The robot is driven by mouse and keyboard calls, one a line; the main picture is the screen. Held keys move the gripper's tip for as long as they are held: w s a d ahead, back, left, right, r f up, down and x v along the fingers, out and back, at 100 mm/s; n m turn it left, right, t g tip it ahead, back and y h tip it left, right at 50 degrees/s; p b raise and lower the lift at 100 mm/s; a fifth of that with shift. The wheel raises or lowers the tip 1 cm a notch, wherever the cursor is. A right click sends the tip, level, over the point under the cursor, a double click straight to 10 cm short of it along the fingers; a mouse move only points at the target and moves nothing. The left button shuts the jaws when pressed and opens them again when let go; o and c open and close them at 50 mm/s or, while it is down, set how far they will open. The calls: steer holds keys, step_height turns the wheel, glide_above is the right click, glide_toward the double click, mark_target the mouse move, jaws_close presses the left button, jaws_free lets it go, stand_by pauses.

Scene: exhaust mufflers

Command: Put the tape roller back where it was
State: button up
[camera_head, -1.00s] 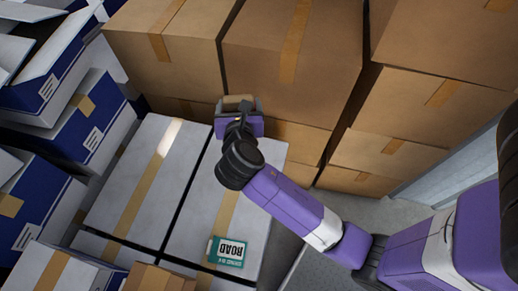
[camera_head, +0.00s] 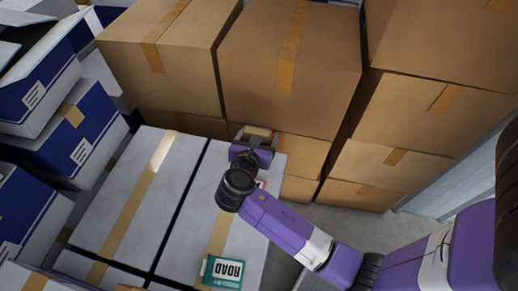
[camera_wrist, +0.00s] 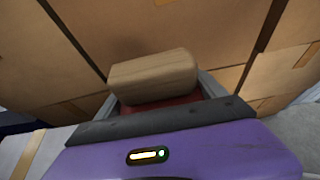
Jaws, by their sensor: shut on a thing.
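My gripper (camera_head: 257,137) is shut on a light-brown, wood-like block with a red part under it, which I take to be the tape roller (camera_wrist: 153,75). In the wrist view the jaws (camera_wrist: 160,98) stand on either side of it, and its lower part is hidden by the purple gripper body. In the head view the tape roller (camera_head: 259,131) shows at the gripper's tip, near the far end of the right white box and in front of the stacked cardboard boxes. I cannot tell whether it touches anything below.
White taped boxes (camera_head: 130,190) lie below and left of my gripper. A green "ROAD" item (camera_head: 222,272) lies on the right one. Cardboard boxes (camera_head: 290,60) are stacked behind and to the right. Blue-and-white boxes (camera_head: 75,140) stand left. Bare floor (camera_head: 350,225) shows at right.

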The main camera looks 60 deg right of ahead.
steer(key=shift+f+b, duration=0.5)
steer(key=shift+f, duration=2.4)
steer(key=shift+f, duration=0.1)
steer(key=o, duration=1.6)
steer(key=shift+c, duration=0.2)
steer(key=p+v, duration=0.1)
steer(key=v, duration=1.1)
